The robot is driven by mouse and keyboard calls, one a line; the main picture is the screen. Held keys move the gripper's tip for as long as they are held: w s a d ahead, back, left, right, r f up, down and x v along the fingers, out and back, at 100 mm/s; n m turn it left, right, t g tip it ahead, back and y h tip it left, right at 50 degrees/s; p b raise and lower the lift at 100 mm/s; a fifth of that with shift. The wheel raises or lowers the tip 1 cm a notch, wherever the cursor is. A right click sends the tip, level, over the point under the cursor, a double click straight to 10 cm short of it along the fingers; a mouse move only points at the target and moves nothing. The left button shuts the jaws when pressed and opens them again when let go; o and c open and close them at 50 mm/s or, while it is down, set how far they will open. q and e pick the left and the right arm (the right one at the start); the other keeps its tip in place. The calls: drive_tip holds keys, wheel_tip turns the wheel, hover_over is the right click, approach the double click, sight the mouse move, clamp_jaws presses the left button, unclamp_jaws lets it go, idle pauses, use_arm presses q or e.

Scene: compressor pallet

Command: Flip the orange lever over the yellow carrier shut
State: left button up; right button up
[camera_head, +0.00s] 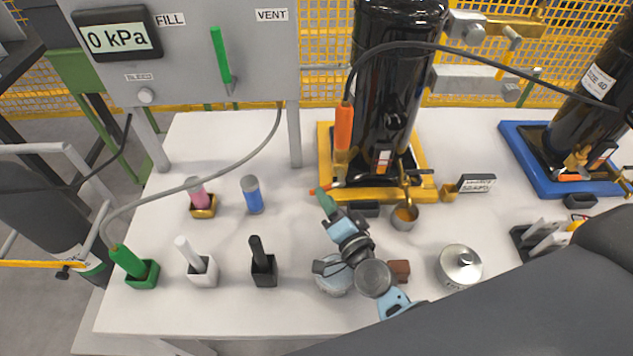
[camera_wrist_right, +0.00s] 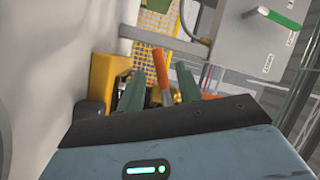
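The yellow carrier (camera_head: 327,160) stands at the back middle of the table with a black cylinder (camera_head: 385,85) in it; its yellow frame also shows in the right wrist view (camera_wrist_right: 105,72). The orange lever (camera_head: 315,191) sticks out low at the carrier's front left. My right gripper (camera_head: 326,200) is at this lever, and its green fingers partly cover it. In the right wrist view an orange bar (camera_wrist_right: 160,68), which looks like the lever, stands between the two green fingertips (camera_wrist_right: 160,92), with gaps beside it. The gripper looks open. My left gripper is out of view.
An orange hose end (camera_head: 343,127) hangs at the cylinder's left. A metal cup (camera_head: 404,217) and small sign (camera_head: 476,183) stand right of the gripper. A lidded tin (camera_head: 460,266) is nearer. Several coloured holders fill the left table. A blue carrier (camera_head: 525,145) stands right.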

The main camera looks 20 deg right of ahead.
drive_tip(key=w, duration=0.3)
drive_tip(key=w+a, duration=0.1)
drive_tip(key=w, duration=0.1)
drive_tip(key=shift+w, duration=0.3)
clamp_jaws()
drive_tip(key=shift+d, duration=0.1)
